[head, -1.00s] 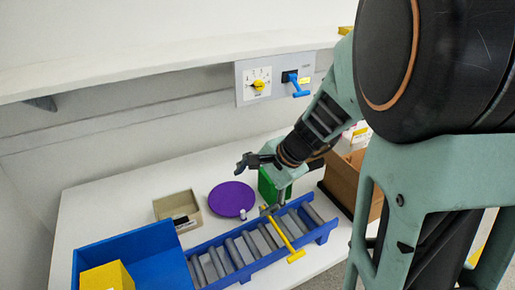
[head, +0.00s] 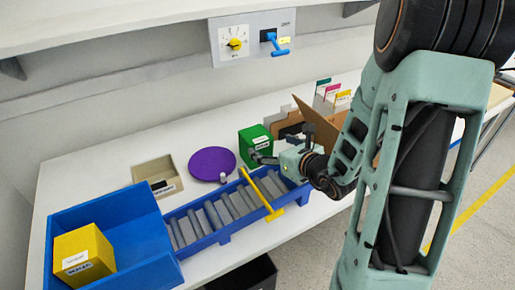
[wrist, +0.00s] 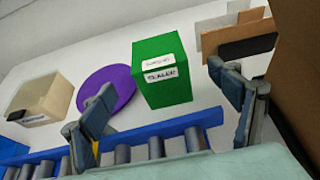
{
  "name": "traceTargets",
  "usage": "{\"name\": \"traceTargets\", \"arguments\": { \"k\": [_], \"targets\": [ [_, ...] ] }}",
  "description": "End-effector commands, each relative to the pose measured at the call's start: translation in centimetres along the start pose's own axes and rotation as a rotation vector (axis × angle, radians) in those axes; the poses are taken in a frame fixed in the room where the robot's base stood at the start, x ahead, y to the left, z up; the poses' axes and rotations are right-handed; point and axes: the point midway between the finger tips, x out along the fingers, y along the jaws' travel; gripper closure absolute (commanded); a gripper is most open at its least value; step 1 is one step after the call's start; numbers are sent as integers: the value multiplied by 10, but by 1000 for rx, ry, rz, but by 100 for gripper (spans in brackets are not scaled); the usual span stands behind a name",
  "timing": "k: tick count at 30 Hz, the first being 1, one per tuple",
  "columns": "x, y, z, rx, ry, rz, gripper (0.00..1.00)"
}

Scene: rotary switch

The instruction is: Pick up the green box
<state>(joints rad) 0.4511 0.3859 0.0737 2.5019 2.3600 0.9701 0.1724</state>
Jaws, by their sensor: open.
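The green box (head: 256,143) with white labels stands upright on the white table, behind the right end of the blue roller conveyor. It also shows in the wrist view (wrist: 160,88), beyond and between my spread fingers. My gripper (head: 262,160) is on the near side of the box, low over the conveyor's right end. In the wrist view my gripper (wrist: 168,112) is open, with nothing between its fingers. In the head view a finger overlaps the lower part of the box; I cannot tell whether it touches.
A purple disc (head: 212,163) lies left of the box. The roller conveyor (head: 223,238) has a yellow bar (head: 262,194) across it. A blue bin holds a yellow box (head: 84,255). A beige tray (head: 146,172) and cardboard box (head: 318,124) stand nearby.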

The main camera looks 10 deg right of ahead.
Motion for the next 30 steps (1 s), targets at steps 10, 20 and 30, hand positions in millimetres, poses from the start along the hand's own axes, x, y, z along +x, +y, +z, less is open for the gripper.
{"name": "traceTargets", "arguments": {
  "k": [10, 20, 30],
  "targets": [
    [47, 1, 0, 0, -1, 2, 17],
    [85, 2, 2, 0, 0, 3, 17],
    [101, 2, 2, -1, 0, 1, 17]
  ]
}}
